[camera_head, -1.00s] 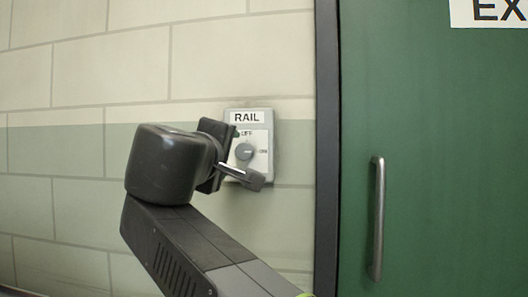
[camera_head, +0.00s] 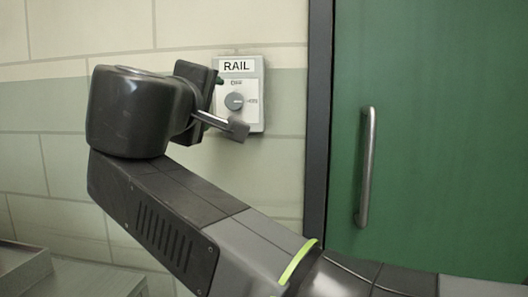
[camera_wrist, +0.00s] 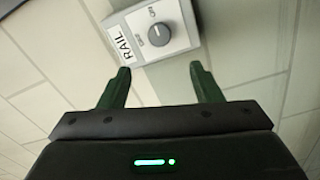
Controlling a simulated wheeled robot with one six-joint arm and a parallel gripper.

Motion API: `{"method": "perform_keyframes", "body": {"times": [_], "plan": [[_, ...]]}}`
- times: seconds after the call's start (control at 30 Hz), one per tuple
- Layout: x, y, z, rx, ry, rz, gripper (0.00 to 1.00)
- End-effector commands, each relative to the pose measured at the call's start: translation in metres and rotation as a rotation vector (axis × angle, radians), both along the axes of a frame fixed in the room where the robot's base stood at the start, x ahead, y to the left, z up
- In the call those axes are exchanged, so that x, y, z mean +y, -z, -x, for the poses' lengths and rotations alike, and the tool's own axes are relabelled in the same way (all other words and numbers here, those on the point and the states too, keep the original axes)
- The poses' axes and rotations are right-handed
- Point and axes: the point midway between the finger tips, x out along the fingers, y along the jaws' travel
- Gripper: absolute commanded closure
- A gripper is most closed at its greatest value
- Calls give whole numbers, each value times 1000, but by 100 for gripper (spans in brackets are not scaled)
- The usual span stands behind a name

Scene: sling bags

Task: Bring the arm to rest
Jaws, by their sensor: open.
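My gripper (camera_wrist: 159,82) is open in the wrist view, with its two dark green fingers apart and nothing between them. The RAIL switch box (camera_head: 239,112) is on the wall left of the green door, with a grey round knob (camera_head: 234,101) on its face. In the wrist view the box (camera_wrist: 178,40) and its knob (camera_wrist: 160,34) lie beyond the fingertips, apart from them. In the head view my arm reaches up from the lower right, and my gripper (camera_head: 228,110) overlaps the box's left side. The knob's exact pointing is hard to read.
A green door (camera_head: 440,150) with a vertical metal handle (camera_head: 367,165) and a dark frame stands at the right. The wall (camera_head: 45,110) is pale block. A grey tray or box edge (camera_head: 22,268) and a flat grey surface (camera_head: 90,278) show at the lower left.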

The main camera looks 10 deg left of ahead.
Motion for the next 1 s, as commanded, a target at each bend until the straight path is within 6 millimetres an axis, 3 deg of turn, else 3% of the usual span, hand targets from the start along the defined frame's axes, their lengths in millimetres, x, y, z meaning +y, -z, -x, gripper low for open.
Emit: {"method": "perform_keyframes", "body": {"times": [0.37,1.0], "plan": [[-2,1,-27,0,5,0,41],[-4,0,-107,0,3,2,41]]}}
